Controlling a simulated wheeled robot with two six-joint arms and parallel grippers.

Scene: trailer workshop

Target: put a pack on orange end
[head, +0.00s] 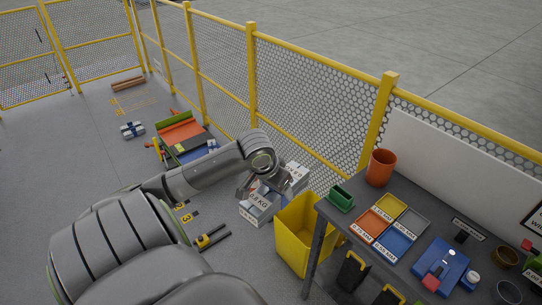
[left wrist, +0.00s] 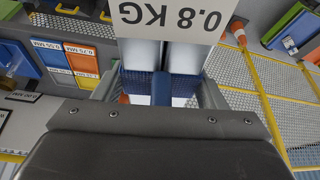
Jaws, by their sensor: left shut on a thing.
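My left gripper (head: 264,187) reaches in from the left and is shut on a pack. In the left wrist view the pack (left wrist: 162,88) shows a blue band between the fingers, with white parts beyond. A white label reading 0.8 KG (left wrist: 178,16) appears upside down there. In the head view white items with the 0.8 KG label (head: 258,199) are at the gripper; I cannot tell where the held pack ends and others begin. An orange panel (head: 180,131) lies on the low green, orange and blue unit farther back. My right gripper is not in view.
A yellow bin (head: 296,232) stands beside the workbench (head: 345,212), which holds coloured trays and an orange cup (head: 381,167). A yellow mesh fence (head: 300,95) runs behind. Floor at left is clear.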

